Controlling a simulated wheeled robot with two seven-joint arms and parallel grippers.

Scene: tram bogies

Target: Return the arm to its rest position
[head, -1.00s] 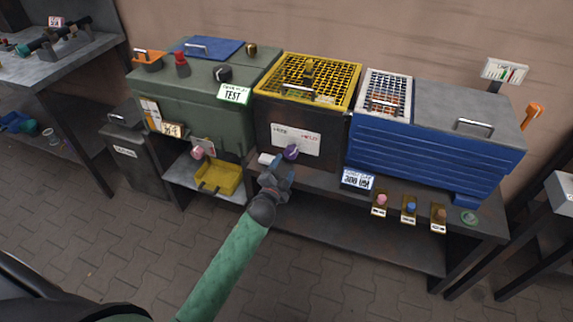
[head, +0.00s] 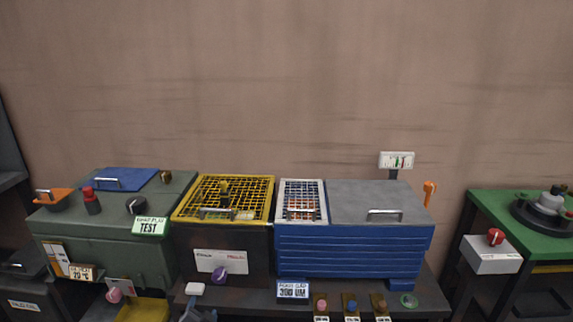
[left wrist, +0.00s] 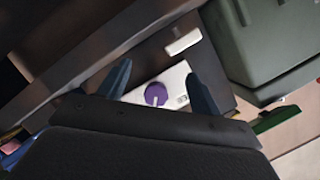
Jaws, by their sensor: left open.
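My left gripper (head: 199,315) shows only at the bottom edge of the head view, below the middle machine with the yellow grid. In the left wrist view my left gripper (left wrist: 160,85) is open, with two blue fingers apart and nothing between them that it grips. Beyond the fingers is a white panel with a purple knob (left wrist: 156,94); the knob also shows in the head view (head: 219,274). The fingers appear apart from the knob. My right gripper is not in view.
A green-grey cabinet (head: 108,245), a yellow-grid box (head: 224,197) and a blue louvred box (head: 352,251) stand side by side on a dark bench. Small knobs on plates (head: 351,305) sit along its front. A green-topped table (head: 500,215) stands at right.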

